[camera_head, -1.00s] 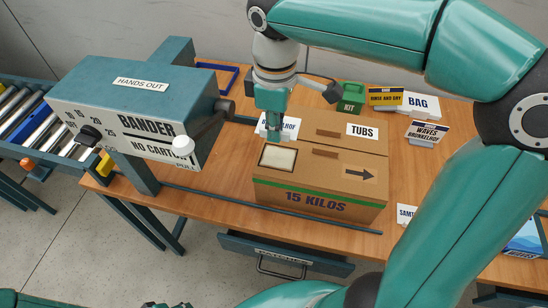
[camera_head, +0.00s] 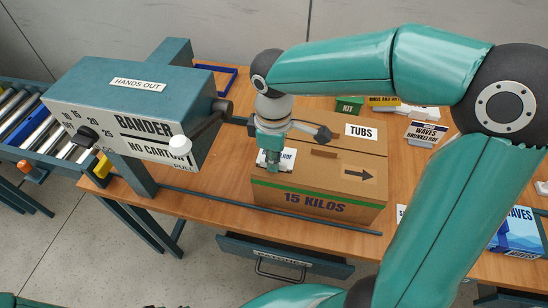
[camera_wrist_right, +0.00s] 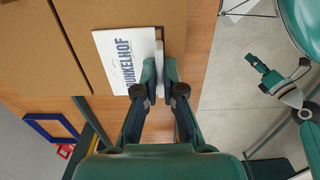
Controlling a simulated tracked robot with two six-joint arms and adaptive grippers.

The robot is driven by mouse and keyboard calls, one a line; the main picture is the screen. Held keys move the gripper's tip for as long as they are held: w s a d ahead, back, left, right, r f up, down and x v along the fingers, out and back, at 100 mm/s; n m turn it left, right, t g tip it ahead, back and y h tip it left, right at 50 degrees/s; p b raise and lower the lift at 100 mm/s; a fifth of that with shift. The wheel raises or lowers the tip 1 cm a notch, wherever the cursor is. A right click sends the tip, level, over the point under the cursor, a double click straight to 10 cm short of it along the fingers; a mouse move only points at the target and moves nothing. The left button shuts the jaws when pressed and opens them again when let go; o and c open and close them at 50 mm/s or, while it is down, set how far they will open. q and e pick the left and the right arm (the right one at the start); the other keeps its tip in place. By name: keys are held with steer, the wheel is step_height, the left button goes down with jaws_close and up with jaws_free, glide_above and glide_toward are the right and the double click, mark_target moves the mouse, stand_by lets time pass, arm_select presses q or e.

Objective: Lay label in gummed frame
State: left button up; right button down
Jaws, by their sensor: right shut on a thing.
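My right gripper (camera_head: 271,160) is shut on a white label (camera_head: 287,158) with dark lettering ending in "HOF". The wrist view shows the label (camera_wrist_right: 122,58) flat, beside the fingertips (camera_wrist_right: 160,75), close above the top of a brown carton (camera_head: 330,170). The carton is marked "15 KILOS" and "TUBS". The pale framed patch on the carton's front left top is hidden by my gripper and the label. I cannot tell whether the label touches the carton. What appears to be my left gripper (camera_wrist_right: 268,76) is small at the right of the wrist view; its jaws are unclear.
A drawer (camera_head: 285,258) is below the table.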

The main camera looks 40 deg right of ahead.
steer(key=shift+s+f+b, duration=0.1)
steer(key=shift+f+b, duration=0.3)
steer(key=shift+f, duration=0.15)
steer(key=shift+s+a+f, duration=0.1)
steer(key=shift+s, duration=0.05)
steer(key=c, duration=1.3)
jaws_free()
steer(key=shift+f, duration=0.15)
steer(key=shift+w+r+p, duration=0.25)
steer(key=shift+r+p, duration=0.25)
steer(key=shift+r, duration=0.25)
step_height(320, 180, up, 12)
steer(key=shift+p, duration=0.45)
steer(key=shift+r, duration=0.1)
